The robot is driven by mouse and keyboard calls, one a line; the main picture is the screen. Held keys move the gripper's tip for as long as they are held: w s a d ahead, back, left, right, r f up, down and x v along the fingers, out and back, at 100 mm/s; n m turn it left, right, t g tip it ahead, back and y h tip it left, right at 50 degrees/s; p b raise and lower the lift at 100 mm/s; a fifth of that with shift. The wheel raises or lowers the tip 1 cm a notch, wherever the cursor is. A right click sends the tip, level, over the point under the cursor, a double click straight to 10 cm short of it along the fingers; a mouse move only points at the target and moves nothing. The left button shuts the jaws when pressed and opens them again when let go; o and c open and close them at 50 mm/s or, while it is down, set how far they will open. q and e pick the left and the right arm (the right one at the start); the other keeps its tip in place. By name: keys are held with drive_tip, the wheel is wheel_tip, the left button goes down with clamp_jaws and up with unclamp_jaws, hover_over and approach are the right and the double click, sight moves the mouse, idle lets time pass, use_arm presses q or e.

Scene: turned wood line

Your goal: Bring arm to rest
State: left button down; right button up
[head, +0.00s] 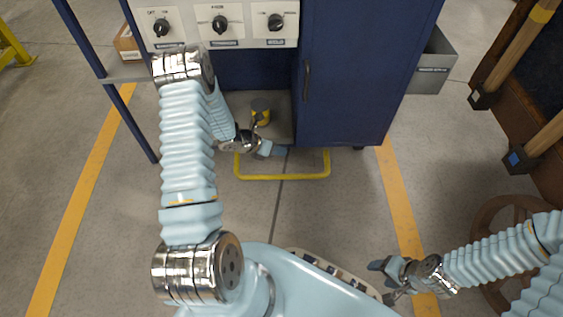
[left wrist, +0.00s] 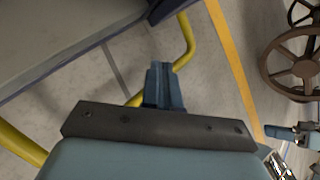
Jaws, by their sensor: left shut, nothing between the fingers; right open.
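My left gripper (head: 278,152) is in front of the blue cabinet, above the yellow tube loop near the floor. Its arm reaches up from the bottom and bends back down at the control panel. Its fingers are shut together with nothing between them, which the left wrist view (left wrist: 160,72) also shows. My right gripper (head: 382,282) is at the lower right with its fingers apart and empty. It also shows at the right edge of the left wrist view (left wrist: 290,132).
The blue cabinet (head: 350,75) has a panel with three knobs (head: 220,25). A yellow tube loop (head: 300,177) sticks out at its foot. A grey bin (head: 432,65) hangs at its right side. A brown spoked wheel (head: 495,212) is at the right. Open concrete floor lies left.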

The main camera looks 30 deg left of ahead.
idle(0.5)
use_arm(q)
drive_tip(key=d+n, duration=0.1)
drive_tip(key=n, duration=0.1)
drive_tip(key=d+n, duration=0.3)
drive_tip(key=n, duration=0.2)
drive_tip(key=shift+s+d+f, duration=0.2)
drive_tip(key=shift+d+f, duration=0.05)
drive_tip(key=shift+f, duration=0.1)
drive_tip(key=s+d+f+n+g+y, duration=0.1)
drive_tip(key=s+d+n+g, duration=0.2)
drive_tip(key=s+d+n, duration=0.9)
drive_tip(key=s+d+f+n+g+y, duration=0.1)
drive_tip(key=s+d+n+g, duration=0.45)
drive_tip(key=n, duration=1.25)
drive_tip(key=s+r+n+t+p, duration=0.1)
drive_tip(key=s+r+t+p, duration=0.1)
drive_tip(key=r+p, duration=1)
drive_tip(key=shift+s+a+r+n+p, duration=0.3)
drive_tip(key=shift+s+n+p, duration=0.1)
drive_tip(key=shift+s+p, duration=0.15)
